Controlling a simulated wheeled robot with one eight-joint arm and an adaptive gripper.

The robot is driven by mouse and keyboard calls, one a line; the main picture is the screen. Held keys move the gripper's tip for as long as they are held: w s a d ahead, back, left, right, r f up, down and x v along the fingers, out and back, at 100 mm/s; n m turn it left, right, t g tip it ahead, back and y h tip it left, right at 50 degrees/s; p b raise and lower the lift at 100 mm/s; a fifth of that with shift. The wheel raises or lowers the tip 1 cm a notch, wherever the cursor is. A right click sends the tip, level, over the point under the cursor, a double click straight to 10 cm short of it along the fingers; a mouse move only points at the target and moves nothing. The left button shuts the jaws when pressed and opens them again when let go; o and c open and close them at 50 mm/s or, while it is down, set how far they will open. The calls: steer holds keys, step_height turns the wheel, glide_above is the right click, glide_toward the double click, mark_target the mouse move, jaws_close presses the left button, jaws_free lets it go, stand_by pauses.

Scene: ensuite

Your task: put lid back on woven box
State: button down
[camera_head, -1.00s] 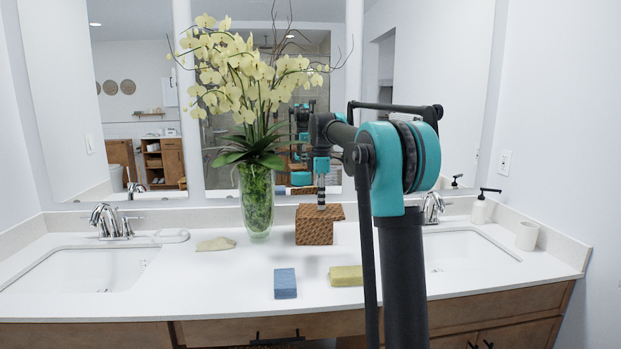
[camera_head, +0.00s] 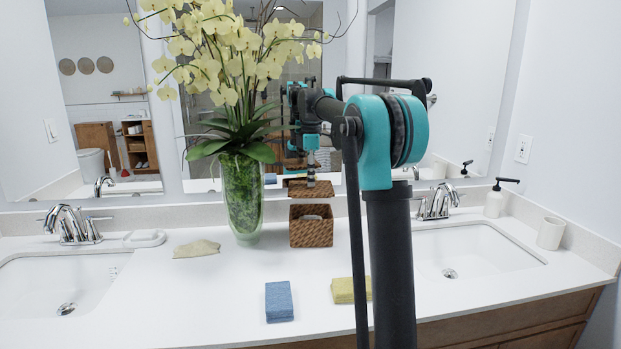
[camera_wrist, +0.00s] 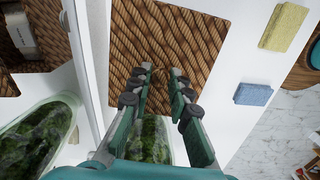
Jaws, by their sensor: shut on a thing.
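The woven box (camera_head: 311,233) stands upright on the white counter, right of the vase. Its top is open, and something pale shows inside. The brown woven lid (camera_head: 298,189) hangs roughly level above the box, with a visible gap between them. My gripper (camera_head: 311,182) is above the lid and shut on it near its middle. In the wrist view the lid (camera_wrist: 190,45) fills much of the picture below my fingers (camera_wrist: 160,75) and hides the box. The exact grasp point is small and partly hidden by the fingertips.
A glass vase with yellow orchids (camera_head: 243,195) stands close left of the box. A mirror (camera_head: 215,130) rises behind. A blue sponge (camera_head: 279,302), a yellow sponge (camera_head: 346,290) and a beige cloth (camera_head: 197,249) lie on the counter. Sinks flank both sides.

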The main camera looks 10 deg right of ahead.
steer(key=shift+f, duration=0.1)
steer(key=shift+f, duration=3.1)
steer(key=shift+f, duration=0.65)
steer(key=c, duration=1.3)
jaws_free()
steer(key=shift+o, duration=0.2)
steer(key=o, duration=0.4)
steer(key=shift+r, duration=0.15)
